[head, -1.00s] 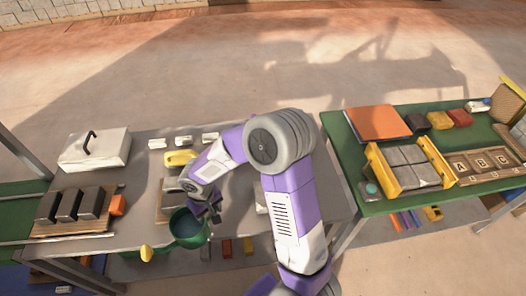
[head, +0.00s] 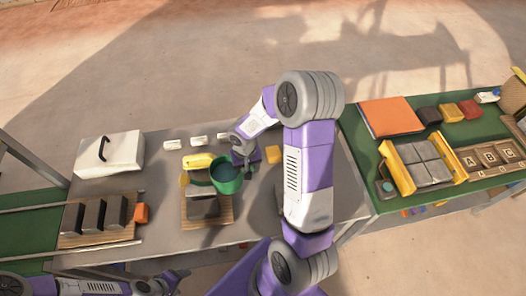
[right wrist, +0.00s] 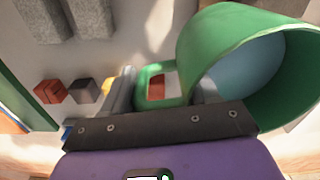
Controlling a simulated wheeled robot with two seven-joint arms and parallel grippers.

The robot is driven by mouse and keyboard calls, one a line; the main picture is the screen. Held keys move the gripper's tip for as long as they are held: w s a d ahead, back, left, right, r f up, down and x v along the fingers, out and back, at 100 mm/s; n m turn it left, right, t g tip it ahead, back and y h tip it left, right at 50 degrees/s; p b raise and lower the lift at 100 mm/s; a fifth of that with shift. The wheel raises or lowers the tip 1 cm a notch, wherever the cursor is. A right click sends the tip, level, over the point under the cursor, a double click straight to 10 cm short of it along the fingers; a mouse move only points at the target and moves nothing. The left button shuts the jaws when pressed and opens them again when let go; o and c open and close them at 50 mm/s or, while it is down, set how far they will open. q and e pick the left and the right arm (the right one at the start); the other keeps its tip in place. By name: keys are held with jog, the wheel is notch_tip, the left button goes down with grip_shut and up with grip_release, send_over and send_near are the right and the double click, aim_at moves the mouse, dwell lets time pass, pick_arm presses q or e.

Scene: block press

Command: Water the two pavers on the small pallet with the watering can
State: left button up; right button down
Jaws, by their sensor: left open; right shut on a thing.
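The green watering can (head: 226,183) is held by my right gripper (head: 244,160) above the back right part of the small pallet (head: 227,211). The right wrist view shows the can's open top (right wrist: 245,65) with blue-grey water inside, and the fingers shut on its green handle (right wrist: 176,98). A yellow end (head: 184,179), seemingly the spout's, shows left of the can. One dark paver (head: 203,208) lies at the pallet's front; the other (head: 197,176) is partly hidden behind the can. My left gripper (head: 180,275) is open and empty at the table's front edge.
A yellow object (head: 198,160) lies behind the small pallet. A green table (head: 395,200) stands right.

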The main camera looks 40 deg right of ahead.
pick_arm(q)
jog(key=shift+w+r+p, duration=0.2)
jog(key=shift+r+p, duration=0.45)
jog(key=shift+r, duration=0.5)
pick_arm(e)
jog(key=s+d+r+m+g+h, duration=0.1)
jog(key=d+r+m+g+h, duration=0.1)
jog(key=r+g+h, duration=0.3)
jog(key=shift+d+r+h, duration=0.25)
jog(key=shift+d+h, duration=0.3)
jog(key=shift+h, duration=0.45)
jog(key=shift+s, duration=0.1)
dwell(0.7)
